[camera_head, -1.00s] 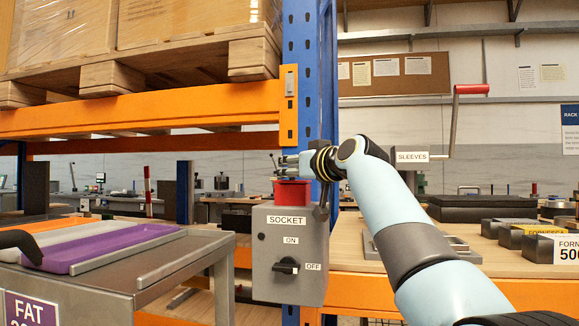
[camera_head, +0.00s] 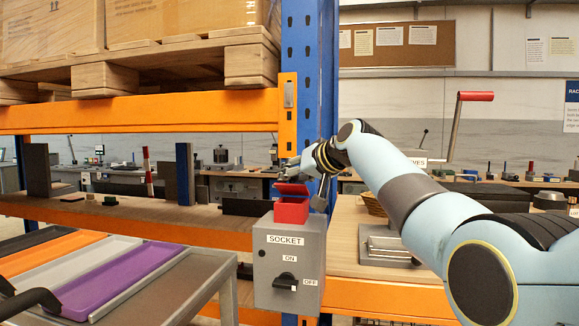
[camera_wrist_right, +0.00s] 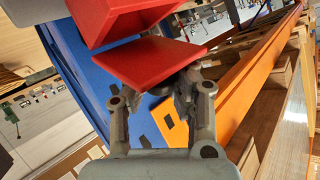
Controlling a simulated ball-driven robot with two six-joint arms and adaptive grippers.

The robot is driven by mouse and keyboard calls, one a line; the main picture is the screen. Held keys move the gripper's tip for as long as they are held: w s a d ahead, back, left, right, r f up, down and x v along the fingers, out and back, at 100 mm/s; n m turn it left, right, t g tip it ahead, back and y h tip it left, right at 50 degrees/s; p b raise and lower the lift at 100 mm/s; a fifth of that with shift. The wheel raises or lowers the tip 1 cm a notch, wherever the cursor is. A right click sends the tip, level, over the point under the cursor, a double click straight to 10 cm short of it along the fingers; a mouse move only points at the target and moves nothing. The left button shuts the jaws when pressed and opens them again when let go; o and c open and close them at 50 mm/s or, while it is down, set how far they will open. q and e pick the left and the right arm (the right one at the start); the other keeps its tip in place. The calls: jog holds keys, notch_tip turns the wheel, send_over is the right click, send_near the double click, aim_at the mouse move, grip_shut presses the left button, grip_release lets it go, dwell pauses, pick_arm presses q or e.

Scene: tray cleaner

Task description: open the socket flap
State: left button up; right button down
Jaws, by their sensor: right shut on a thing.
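The grey socket box (camera_head: 262,264) is fixed to the blue rack post, with a SOCKET label and an ON/OFF switch. The red socket (camera_head: 291,212) sits on top of it. Its red flap (camera_head: 290,189) is tilted up, with a gap beneath it. In the right wrist view the flap (camera_wrist_right: 150,62) stands apart from the red socket body (camera_wrist_right: 118,18) along one side. My right gripper (camera_head: 289,172) is shut on the flap's outer edge; its fingers (camera_wrist_right: 158,98) also show in the wrist view.
The blue post (camera_head: 311,80) and orange beam (camera_head: 140,110) stand close to my right gripper. A cart with coloured trays (camera_head: 115,281) is at lower left. A red-handled crank (camera_head: 475,97) rises at the right, behind my right arm.

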jog(key=shift+w+d+r, duration=0.25)
jog(key=shift+r, duration=0.05)
jog(key=c, duration=1.7)
grip_release()
jog(key=o, duration=0.5)
jog(key=shift+s+d+r, duration=0.1)
jog(key=shift+s+d, duration=0.15)
jog(key=shift+d, duration=0.1)
jog(key=shift+o, duration=0.7)
jog(key=shift+a, duration=0.25)
jog(key=v, duration=1.1)
jog(key=shift+s+d+r, duration=0.25)
jog(key=shift+c, duration=0.4)
